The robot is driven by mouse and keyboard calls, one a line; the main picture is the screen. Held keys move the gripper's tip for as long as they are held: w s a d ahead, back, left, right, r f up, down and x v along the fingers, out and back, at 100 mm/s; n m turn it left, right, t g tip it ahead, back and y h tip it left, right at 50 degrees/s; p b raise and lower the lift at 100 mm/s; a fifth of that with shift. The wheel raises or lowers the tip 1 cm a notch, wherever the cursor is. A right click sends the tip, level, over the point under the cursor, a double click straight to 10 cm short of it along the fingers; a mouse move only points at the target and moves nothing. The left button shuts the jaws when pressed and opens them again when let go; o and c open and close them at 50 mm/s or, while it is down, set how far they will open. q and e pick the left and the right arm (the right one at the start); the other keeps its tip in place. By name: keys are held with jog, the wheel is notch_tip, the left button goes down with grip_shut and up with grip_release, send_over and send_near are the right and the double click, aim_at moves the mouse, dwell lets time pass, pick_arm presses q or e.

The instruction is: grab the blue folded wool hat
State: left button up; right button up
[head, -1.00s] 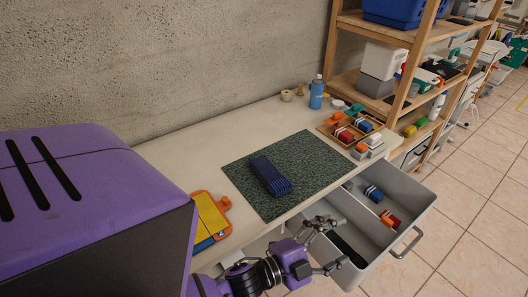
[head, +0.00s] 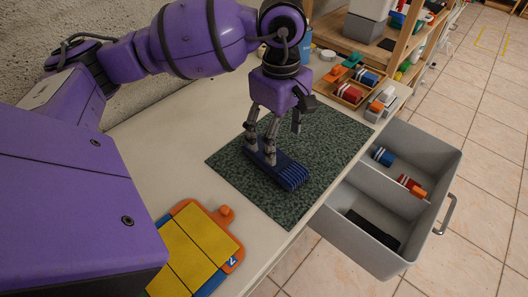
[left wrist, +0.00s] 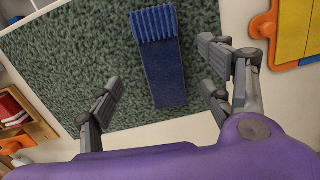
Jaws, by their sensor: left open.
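The blue folded wool hat (head: 288,174) lies flat on the dark green mat (head: 335,135), with its ribbed end toward the front right. My left gripper (head: 277,140) points down at the hat's far end, with its fingers spread. In the left wrist view, the hat (left wrist: 160,62) lies between the open fingers of my left gripper (left wrist: 165,85). The fingers on the right are nearer to it than the one on the left, and nothing is held. I cannot tell how high the fingertips are above the mat. My right gripper is not in view.
An open grey drawer (head: 447,190) with several small items juts out at the right. An orange-edged yellow board (head: 205,235) lies at the table's front left. A wooden tray of blocks (head: 350,92) stands beyond the mat. A wooden shelf is at the back.

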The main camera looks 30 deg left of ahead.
pick_arm(q)
jog(key=shift+w+a+r+y, duration=0.2)
jog(key=shift+w+a+y, duration=0.1)
jog(key=shift+a, duration=0.35)
jog(key=shift+a+f, duration=0.1)
jog(key=shift+f, duration=0.2)
jog(key=f, duration=0.4)
jog(key=f+p, duration=0.1)
jog(key=f, duration=0.1)
jog(key=shift+s+d+f, duration=0.2)
jog(key=shift+s+f, duration=0.1)
jog(key=shift+f, duration=0.05)
jog(key=c, duration=1.3)
